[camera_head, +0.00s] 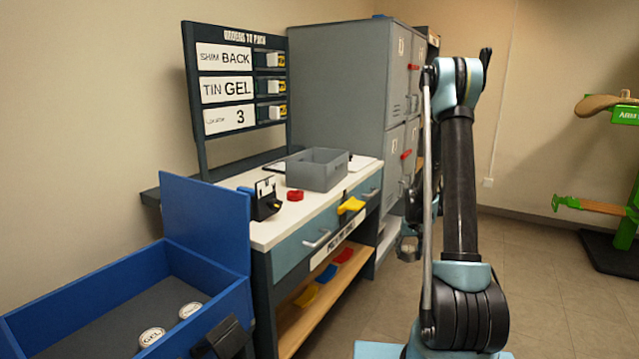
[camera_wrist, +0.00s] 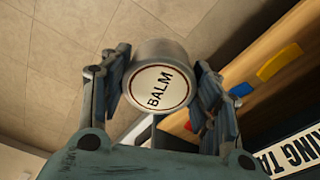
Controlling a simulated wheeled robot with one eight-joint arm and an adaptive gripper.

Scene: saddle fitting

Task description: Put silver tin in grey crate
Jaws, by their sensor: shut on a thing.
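My gripper (camera_wrist: 162,88) is shut on a silver tin (camera_wrist: 155,51), with one finger on each side of it. The tin's white lid reads BALM and faces the wrist camera. In the head view my gripper (camera_head: 408,247) hangs to the right of the workbench, partly hidden by my arm. The grey crate (camera_head: 318,172) stands open on the white bench top, left of and higher than the gripper. Its inside floor is mostly hidden.
A blue bin (camera_head: 207,215) at the lower left holds a tin reading GEL (camera_head: 151,337) and another tin (camera_head: 190,310). A board (camera_head: 237,85) reads TIN GEL. A black device (camera_head: 266,203) and red item (camera_head: 295,195) sit beside the crate. Grey lockers (camera_head: 345,80) stand behind.

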